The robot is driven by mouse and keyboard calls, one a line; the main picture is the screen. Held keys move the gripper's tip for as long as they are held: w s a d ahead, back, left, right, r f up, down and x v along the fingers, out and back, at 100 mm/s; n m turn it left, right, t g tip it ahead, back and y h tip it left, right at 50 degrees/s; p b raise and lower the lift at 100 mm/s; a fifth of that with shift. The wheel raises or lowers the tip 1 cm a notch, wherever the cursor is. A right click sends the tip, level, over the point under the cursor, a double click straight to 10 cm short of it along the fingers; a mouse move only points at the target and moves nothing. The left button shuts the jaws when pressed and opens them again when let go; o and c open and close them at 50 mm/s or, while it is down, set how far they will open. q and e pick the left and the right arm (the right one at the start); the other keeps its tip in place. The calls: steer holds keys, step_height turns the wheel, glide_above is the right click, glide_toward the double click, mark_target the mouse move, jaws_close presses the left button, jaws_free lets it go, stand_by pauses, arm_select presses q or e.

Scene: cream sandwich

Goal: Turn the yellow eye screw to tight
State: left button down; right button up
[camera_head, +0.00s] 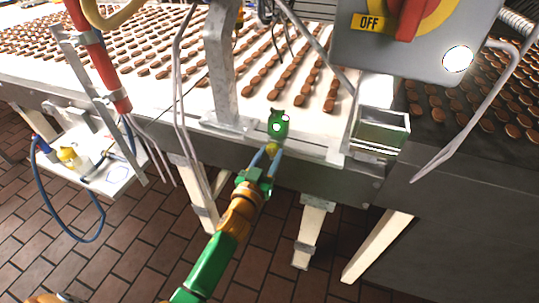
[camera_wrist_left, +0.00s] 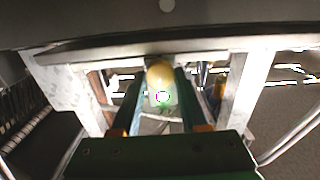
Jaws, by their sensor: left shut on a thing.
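The yellow eye screw (camera_head: 272,148) is at the conveyor's front edge, just below a green bracket (camera_head: 279,124). Little of it shows in the head view. In the wrist view its yellow head (camera_wrist_left: 160,73) is between the two finger ends. My left gripper (camera_head: 267,154) reaches up from below and is shut on the yellow eye screw; it also shows in the left wrist view (camera_wrist_left: 158,88). The screw's thread is hidden, so I cannot tell how tight it is. My right gripper is not in view.
The conveyor (camera_head: 262,119) carries rows of brown biscuits behind the screw. A grey control box with a red switch (camera_head: 411,18) hangs at upper right. A white shelf (camera_head: 106,176) and hoses are at left.

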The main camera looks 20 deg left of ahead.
arm_select(q)
steer(key=m, duration=0.4)
steer(key=shift+m, duration=0.3)
steer(key=m, duration=0.3)
steer(key=shift+m, duration=0.4)
steer(key=m, duration=0.4)
steer(key=shift+m, duration=1.9)
steer(key=shift+c, duration=2.1)
jaws_free()
